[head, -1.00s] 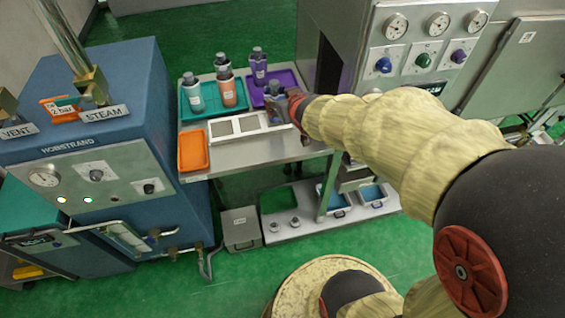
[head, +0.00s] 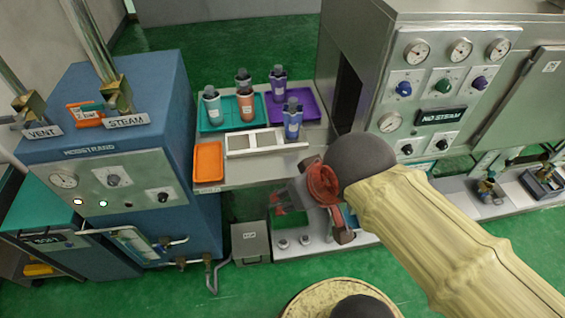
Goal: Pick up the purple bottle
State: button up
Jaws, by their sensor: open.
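A purple bottle (head: 278,88) with a dark cap stands upright on the purple tray (head: 312,106) at the back right of the steel table. A blue-violet bottle (head: 292,122) stands upright nearer the front, at the right end of the white holder (head: 255,142). My gripper (head: 318,218) is open, in front of the table's right edge and below the height of its top. It is apart from both bottles. I see no bottle in it, though the arm hides part of it.
An orange tray (head: 208,162) lies front left. A blue steam machine (head: 150,90) stands left, a steel cabinet (head: 350,45) right.

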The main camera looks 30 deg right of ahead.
aim_at(278, 77)
jog(key=i+z, duration=0.9)
jog(key=k, duration=0.1)
